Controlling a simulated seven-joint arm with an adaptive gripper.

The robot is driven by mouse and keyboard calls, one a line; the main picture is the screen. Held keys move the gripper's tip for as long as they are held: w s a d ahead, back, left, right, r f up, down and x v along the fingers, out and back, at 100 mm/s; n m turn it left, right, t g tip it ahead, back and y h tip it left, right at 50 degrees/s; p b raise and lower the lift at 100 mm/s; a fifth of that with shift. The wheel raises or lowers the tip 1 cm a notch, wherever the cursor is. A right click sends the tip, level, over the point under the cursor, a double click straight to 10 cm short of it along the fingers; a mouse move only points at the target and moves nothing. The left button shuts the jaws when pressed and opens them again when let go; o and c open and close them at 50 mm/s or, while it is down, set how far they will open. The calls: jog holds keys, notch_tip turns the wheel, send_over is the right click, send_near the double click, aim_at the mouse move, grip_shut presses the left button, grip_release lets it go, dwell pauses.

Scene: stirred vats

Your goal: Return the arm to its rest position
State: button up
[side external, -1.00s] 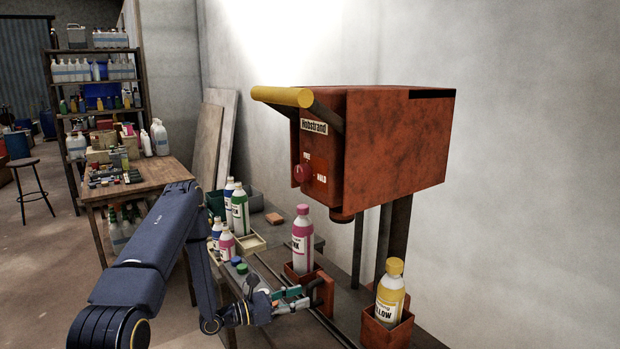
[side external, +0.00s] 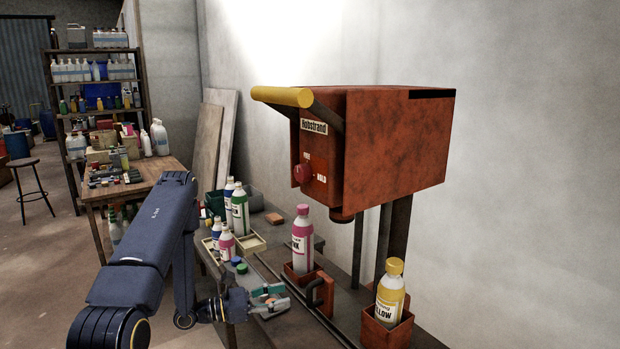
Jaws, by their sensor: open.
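My gripper (side external: 274,298) is open and empty, low over the bench at the near left of the machine. It is apart from the red handle (side external: 320,294) to its right. A pink bottle (side external: 302,240) stands upright in a red holder (side external: 298,280) just behind that handle. A yellow bottle (side external: 391,290) stands upright in another red holder (side external: 388,330) at the right. My arm reaches in from the lower left.
The red machine (side external: 395,140) with a yellow-ended lever (side external: 283,96) overhangs the bench. Several bottles (side external: 238,212), loose caps (side external: 241,268) and a wooden tray (side external: 250,244) stand behind my gripper. A cluttered wooden table (side external: 150,180) and shelf stand at the back left.

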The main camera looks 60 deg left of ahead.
jog(key=w+d+r+m+g+h, duration=0.1)
jog(key=w+d+r+m+h, duration=0.15)
jog(key=r+m, duration=0.2)
jog(key=w+d+r+m+g+h, duration=0.1)
jog(key=w+d+r+m+h, duration=0.1)
jog(key=d+r+m+h, duration=0.3)
jog(key=s+d+r+m+g+h, duration=0.1)
jog(key=s+d+r+m+g, duration=0.1)
jog(key=d+r+m+g, duration=0.35)
jog(key=s+d+r+m+g+h, duration=0.2)
jog(key=s+d+r+m+g, duration=0.15)
jog(key=d+r, duration=0.35)
jog(key=s+d+r+m+g+y, duration=0.1)
jog(key=s+d+m+g+y, duration=0.45)
jog(key=s+d+m, duration=0.35)
jog(key=s+a+m+y, duration=0.2)
jog(key=s+a+y, duration=0.1)
jog(key=s+y, duration=0.15)
jog(key=w+a+m+t+y, duration=0.1)
jog(key=a+t+y, duration=0.3)
jog(key=a, duration=0.6)
jog(key=shift+m+t+y, duration=0.35)
jog(key=shift+m+y, duration=0.2)
jog(key=shift+y, duration=0.4)
